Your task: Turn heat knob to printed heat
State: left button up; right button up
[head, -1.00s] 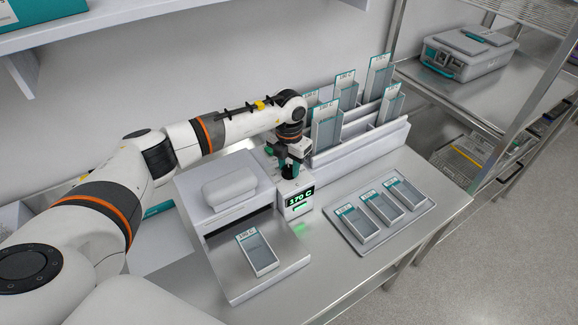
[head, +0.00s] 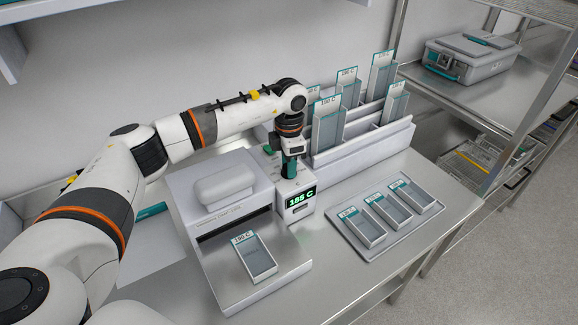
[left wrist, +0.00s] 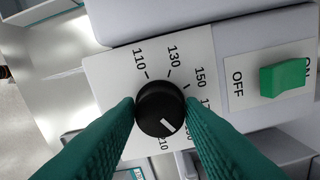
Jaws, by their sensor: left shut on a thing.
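My left gripper (head: 289,172) points down at the control box beside the sealer (head: 215,190). In the left wrist view its green fingers (left wrist: 160,108) are closed on both sides of the black heat knob (left wrist: 158,92). The knob's white mark points to the lower right, toward the high end of a scale running from 110 to 210; a finger hides part of the scale. The display (head: 300,198) reads 185 C in green. A printed pouch tray (head: 259,262) lies on the sealer's front plate; its label looks like 180 C or 190 C, too small to be sure. My right gripper is not in view.
A green switch (left wrist: 283,76) sits beside the dial, next to the word OFF. Three labelled trays lie on a metal tray (head: 366,254) at right. A rack (head: 365,148) with several labelled holders stands behind. A grey case (head: 470,60) rests on the shelf.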

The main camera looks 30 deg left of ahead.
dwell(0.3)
pick_arm(q)
jog(key=o, duration=1)
notch_tip(320, 180, up, 12)
jog(key=b, duration=0.4)
